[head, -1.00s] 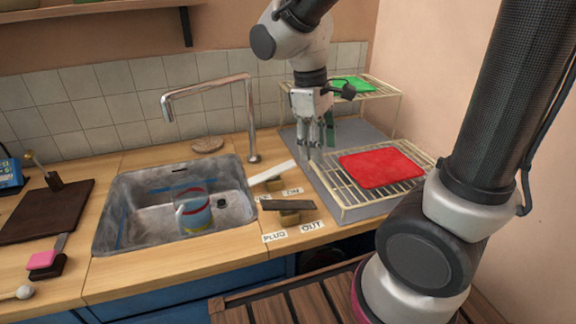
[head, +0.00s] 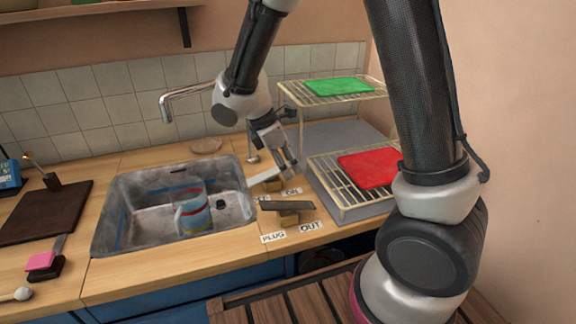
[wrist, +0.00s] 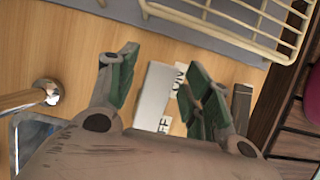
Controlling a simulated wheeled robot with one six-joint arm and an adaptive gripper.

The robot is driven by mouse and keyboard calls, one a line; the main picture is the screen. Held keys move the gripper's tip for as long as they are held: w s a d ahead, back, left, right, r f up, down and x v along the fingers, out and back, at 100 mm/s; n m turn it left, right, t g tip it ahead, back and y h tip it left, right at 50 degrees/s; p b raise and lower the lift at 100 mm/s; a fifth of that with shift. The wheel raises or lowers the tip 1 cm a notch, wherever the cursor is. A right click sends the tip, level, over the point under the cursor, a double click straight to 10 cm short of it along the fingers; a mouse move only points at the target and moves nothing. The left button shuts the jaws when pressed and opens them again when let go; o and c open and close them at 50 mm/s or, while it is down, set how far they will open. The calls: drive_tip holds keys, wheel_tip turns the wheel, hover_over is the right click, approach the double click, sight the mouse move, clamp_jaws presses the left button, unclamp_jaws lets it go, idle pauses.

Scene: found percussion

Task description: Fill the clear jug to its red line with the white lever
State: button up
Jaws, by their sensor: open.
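The clear jug (head: 192,212) stands upright in the grey sink (head: 120,215), with a red line round its upper part and blue and yellow in its lower part. The faucet (head: 190,95) arches over the sink from behind. The white lever (head: 264,176) lies on the counter right of the sink; it also shows in the wrist view (wrist: 153,97) between the fingers. My gripper (head: 287,168) is open, its fingertips close to the white lever's right end. It also shows in the wrist view (wrist: 155,85). I cannot tell whether the fingers touch the lever.
A dark lever (head: 287,205) sits in front of the white one, beside PLUG (head: 273,237) and OUT (head: 311,226) labels. A wire rack (head: 345,200) with red and green mats stands close on the right. A dark board lies left of the sink.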

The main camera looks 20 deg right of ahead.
sight(277, 169)
drive_tip(key=shift+d+f, duration=0.2)
drive_tip(key=shift+f, duration=0.3)
drive_tip(key=c, duration=1.1)
drive_tip(key=shift+o, duration=0.3)
drive_tip(key=shift+d+f+y, duration=0.1)
drive_tip(key=shift+f+y, duration=0.15)
drive_tip(key=shift+y, duration=0.45)
drive_tip(key=o, duration=1)
drive_tip(key=shift+o, duration=0.2)
drive_tip(key=shift+r, duration=0.1)
drive_tip(key=v, duration=1.1)
drive_tip(key=shift+r, duration=0.35)
